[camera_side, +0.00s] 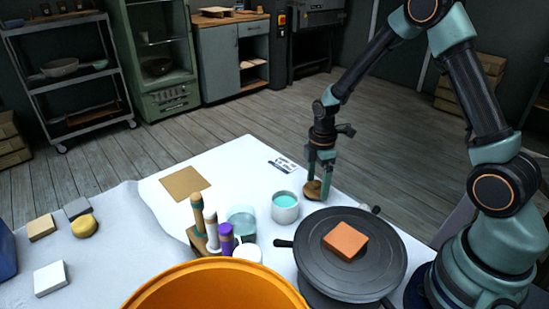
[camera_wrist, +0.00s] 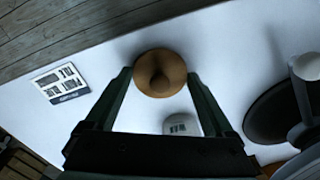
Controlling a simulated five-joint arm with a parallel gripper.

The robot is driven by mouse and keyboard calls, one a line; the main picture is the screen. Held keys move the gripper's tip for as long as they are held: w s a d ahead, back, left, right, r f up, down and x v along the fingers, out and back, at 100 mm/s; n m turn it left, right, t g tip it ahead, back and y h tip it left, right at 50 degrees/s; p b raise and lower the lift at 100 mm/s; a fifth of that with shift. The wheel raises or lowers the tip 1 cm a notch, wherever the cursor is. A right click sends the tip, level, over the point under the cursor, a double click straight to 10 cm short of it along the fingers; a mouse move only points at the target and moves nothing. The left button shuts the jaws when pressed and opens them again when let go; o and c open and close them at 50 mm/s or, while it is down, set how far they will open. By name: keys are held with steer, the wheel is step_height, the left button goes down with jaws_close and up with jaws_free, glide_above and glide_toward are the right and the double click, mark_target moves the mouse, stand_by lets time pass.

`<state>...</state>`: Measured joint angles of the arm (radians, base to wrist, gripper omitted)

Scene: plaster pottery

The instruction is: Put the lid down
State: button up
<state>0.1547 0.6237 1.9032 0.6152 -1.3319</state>
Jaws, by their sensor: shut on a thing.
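The lid is a round brown disc with a small knob on top, shown from above in the wrist view (camera_wrist: 160,78). In the side view the lid (camera_side: 312,190) hangs between the fingertips of my gripper (camera_side: 319,182), near the back edge of the white-covered table. In the wrist view my gripper's two fingers (camera_wrist: 160,75) reach to either side of the lid and are shut on it. I cannot tell whether its lower side touches the table. A white pot with pale turquoise inside (camera_side: 285,207) stands just left of the gripper, apart from it.
A dark turntable (camera_side: 310,268) carries an orange block (camera_side: 345,241) to the front right. An orange bowl (camera_side: 215,290) fills the front. A tool rack (camera_side: 198,243) and a glass jar (camera_side: 241,222) stand left. A printed card (camera_side: 284,167) and brown square (camera_side: 185,183) lie behind, with bare cloth between.

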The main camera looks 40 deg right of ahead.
steer(key=shift+f, duration=0.15)
steer(key=o, duration=1)
steer(key=shift+o, duration=0.2)
step_height(320, 180, up, 12)
step_height(320, 180, up, 8)
steer(key=r+m+t, duration=0.1)
steer(key=m+t, duration=0.2)
steer(key=m, duration=0.3)
glide_above(318, 182)
steer(key=s+a, duration=0.3)
steer(key=s, duration=0.1)
steer(key=s+a+r+m+t, duration=0.2)
steer(key=s+a+r+m, duration=0.1)
steer(key=s+m, duration=0.4)
steer(key=shift+t, duration=0.3)
steer(key=shift+s, duration=0.1)
